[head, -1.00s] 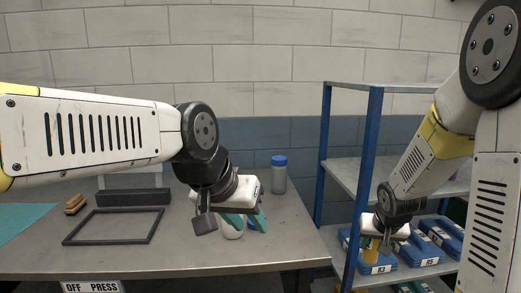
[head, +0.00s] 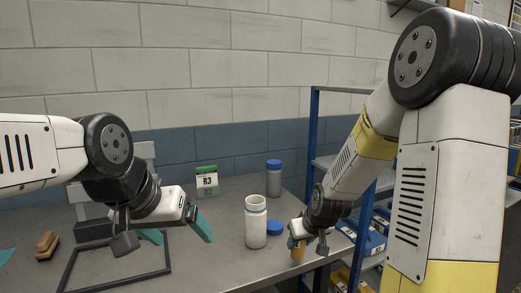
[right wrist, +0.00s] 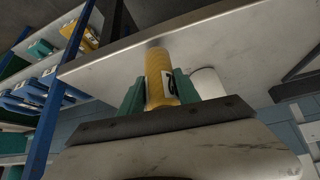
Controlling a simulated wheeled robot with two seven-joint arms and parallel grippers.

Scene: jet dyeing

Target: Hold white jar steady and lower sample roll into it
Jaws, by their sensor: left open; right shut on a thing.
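The white jar (head: 255,228) stands upright and uncapped on the table, with its blue lid (head: 273,228) lying beside it. My left gripper (head: 178,230) is open and empty, left of the jar and apart from it. My right gripper (head: 299,240) is shut on the yellow sample roll (head: 298,254), right of the jar near the table's right edge. In the right wrist view the roll (right wrist: 158,75) stands between the green fingers, with a dark-marked label on its side. The white jar (right wrist: 207,82) shows partly behind the right finger there.
A blue-capped bottle (head: 274,180) and a green-topped R3 card (head: 207,181) stand behind the jar. A dark frame (head: 120,268) and a brush (head: 47,245) lie at left. The blue-posted shelf (head: 313,140) with blue boxes is at right.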

